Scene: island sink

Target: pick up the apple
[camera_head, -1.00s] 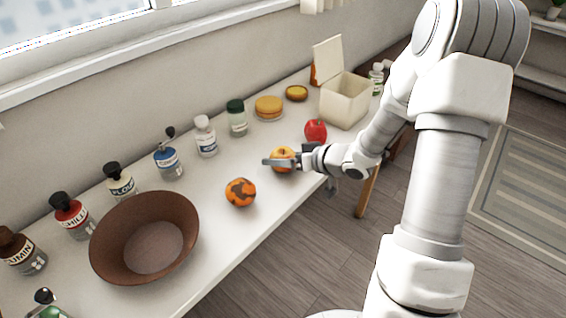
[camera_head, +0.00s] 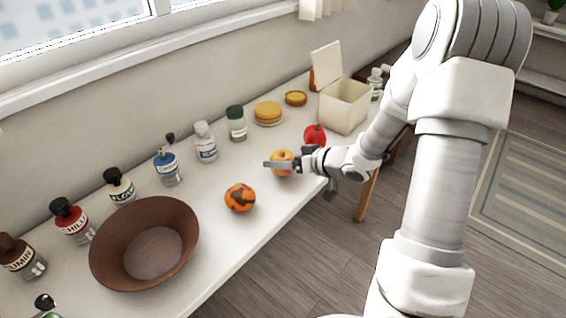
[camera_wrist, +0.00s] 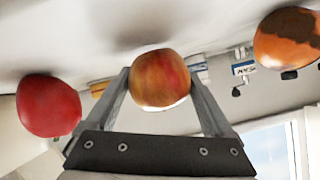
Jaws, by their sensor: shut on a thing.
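The apple (camera_head: 283,157), yellow and red, is on the white counter or just over it, between the fingers of my gripper (camera_head: 281,164). In the wrist view the apple (camera_wrist: 160,80) sits between the two grey fingertips (camera_wrist: 160,88), one on each side. My gripper is shut on it. Part of the apple is hidden behind a finger in the head view. Whether it touches the counter is hard to tell.
A red fruit (camera_head: 315,135) lies just behind the apple, and a dark-patched orange fruit (camera_head: 240,198) lies nearer the brown bowl (camera_head: 110,245). Several bottles line the wall side. An open cream box (camera_head: 345,105) stands at the far end.

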